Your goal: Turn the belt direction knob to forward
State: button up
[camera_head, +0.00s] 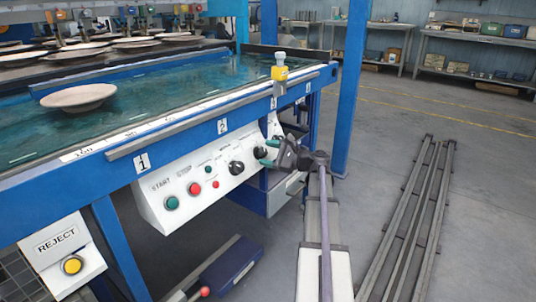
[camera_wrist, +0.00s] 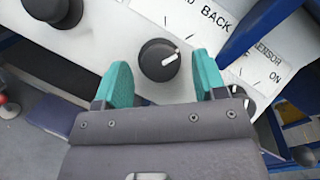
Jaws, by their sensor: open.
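A black round knob (camera_wrist: 155,62) with a white pointer line sits on the white control panel (camera_wrist: 120,28), beside a printed label reading "0 BACK" (camera_wrist: 208,14). Its pointer faces right and slightly up in the wrist view. My gripper (camera_wrist: 160,66) is open, with one teal finger on each side of this knob and a visible gap on both sides. In the head view my gripper (camera_head: 267,153) is at the right part of the panel, by the knob (camera_head: 260,153). The rest of the label is out of the wrist view.
Another black knob (camera_head: 236,168) is to the left, also at the wrist view's top left (camera_wrist: 46,8). A sensor label (camera_wrist: 268,60) is to the right, with a partly hidden knob (camera_wrist: 240,92). Green and red buttons (camera_head: 172,203) are farther left. A blue table frame (camera_head: 180,135) runs above.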

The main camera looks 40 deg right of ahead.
jog(key=shift+w+a, duration=0.1)
jog(key=shift+w, duration=0.05)
jog(key=c, duration=0.9)
